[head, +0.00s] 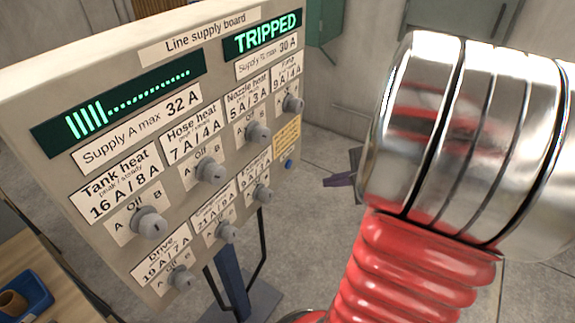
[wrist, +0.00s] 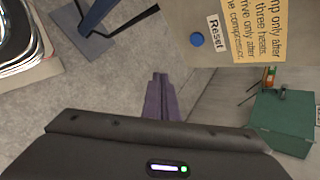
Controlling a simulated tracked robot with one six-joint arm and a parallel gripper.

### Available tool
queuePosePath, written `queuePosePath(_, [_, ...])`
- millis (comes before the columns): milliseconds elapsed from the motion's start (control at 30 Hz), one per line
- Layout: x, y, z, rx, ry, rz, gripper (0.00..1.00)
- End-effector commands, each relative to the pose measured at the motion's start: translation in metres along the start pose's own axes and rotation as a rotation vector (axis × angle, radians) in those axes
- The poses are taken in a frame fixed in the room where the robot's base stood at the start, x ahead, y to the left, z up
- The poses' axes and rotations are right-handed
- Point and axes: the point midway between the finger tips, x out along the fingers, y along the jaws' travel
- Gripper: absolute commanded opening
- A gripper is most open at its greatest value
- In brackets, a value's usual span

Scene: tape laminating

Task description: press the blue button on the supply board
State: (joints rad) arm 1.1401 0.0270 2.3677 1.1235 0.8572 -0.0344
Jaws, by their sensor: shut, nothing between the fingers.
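The supply board (head: 100,72) stands upright at the left and middle of the head view, with labels and several grey knobs. The small blue button (head: 289,164) is at its lower right, below a yellow note. In the wrist view the blue button (wrist: 196,39) sits beside a "Reset" label. My gripper (head: 341,180) shows its purple fingers to the right of the button in the head view, partly hidden behind my arm. In the wrist view my gripper (wrist: 160,80) has its fingers together and empty. The fingertips are apart from the button, below and left of it in that view.
The right display (head: 262,36) reads "TRIPPED". A green box (wrist: 283,122) is at the right of the wrist view. A blue tray (head: 28,297) lies on a table at the lower left. Open floor surrounds the board's stand (head: 230,275).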

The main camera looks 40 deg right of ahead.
Motion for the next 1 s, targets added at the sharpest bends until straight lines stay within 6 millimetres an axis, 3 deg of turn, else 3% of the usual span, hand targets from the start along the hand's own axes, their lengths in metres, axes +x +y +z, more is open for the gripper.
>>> queuePosePath(1000, [0.059,-0.043,0.043,-0.002,0.0,0.001,0.0])
